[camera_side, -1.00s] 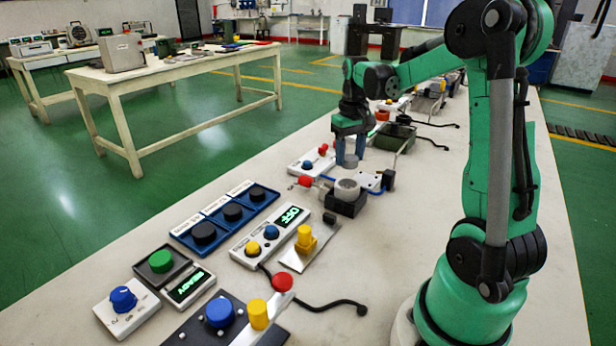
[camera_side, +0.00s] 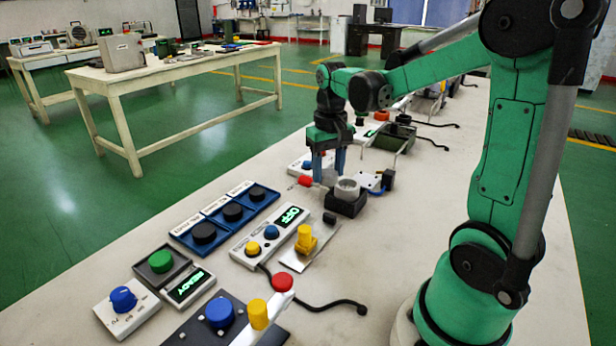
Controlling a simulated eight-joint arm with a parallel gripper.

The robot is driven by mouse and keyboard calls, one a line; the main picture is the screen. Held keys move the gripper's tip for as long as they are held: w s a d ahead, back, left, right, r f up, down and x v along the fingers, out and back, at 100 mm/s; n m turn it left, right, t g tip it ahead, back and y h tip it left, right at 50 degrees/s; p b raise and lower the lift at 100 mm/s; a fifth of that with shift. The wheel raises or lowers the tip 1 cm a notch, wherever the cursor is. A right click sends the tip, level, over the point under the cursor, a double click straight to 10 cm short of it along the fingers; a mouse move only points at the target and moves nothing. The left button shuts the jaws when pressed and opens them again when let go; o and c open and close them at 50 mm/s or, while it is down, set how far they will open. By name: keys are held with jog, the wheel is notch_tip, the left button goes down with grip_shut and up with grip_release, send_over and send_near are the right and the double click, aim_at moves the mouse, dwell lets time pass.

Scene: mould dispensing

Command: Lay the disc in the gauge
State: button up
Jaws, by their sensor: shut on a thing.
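My gripper (camera_side: 329,171) points down, its two blue fingers shut on a small grey disc (camera_side: 328,175). The disc is pale against the bench and mostly hard to make out between the fingers. Just right of and nearer than the fingers, a grey round cup with a hollow top (camera_side: 347,187) sits on a black block (camera_side: 345,206). This looks like the gauge, but no label confirms it. The gripper is above and to the left of the cup. I cannot tell the exact height of the disc over the bench.
A red knob (camera_side: 305,181) is close beside the fingers. A blue bracket (camera_side: 369,182) stands right of the cup. Blue trays with black discs (camera_side: 232,212), a white box reading OFF (camera_side: 270,234) and a yellow knob (camera_side: 306,238) lie nearer. Bare bench lies to the right.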

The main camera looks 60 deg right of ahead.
aim_at(320, 233)
jog(key=shift+s+a+f, duration=0.1)
jog(key=shift+a+f, duration=0.45)
jog(key=shift+f, duration=1)
jog(key=shift+s+a+f, duration=0.1)
jog(key=shift+a+f, duration=0.5)
jog(key=shift+f, duration=1)
jog(key=shift+s+a+f, duration=0.1)
jog(key=shift+a+f, duration=0.45)
jog(key=shift+f, duration=1)
jog(key=shift+f, duration=0.25)
jog(key=o, duration=1.1)
jog(key=shift+o, duration=0.2)
notch_tip(320, 233, up, 7)
jog(key=a+r+n+t, duration=0.5)
jog(key=a+n+t, duration=0.1)
jog(key=a, duration=0.5)
jog(key=shift+s+a+r+t, duration=0.15)
jog(key=shift+s+r+t, duration=0.2)
jog(key=shift+t, duration=0.25)
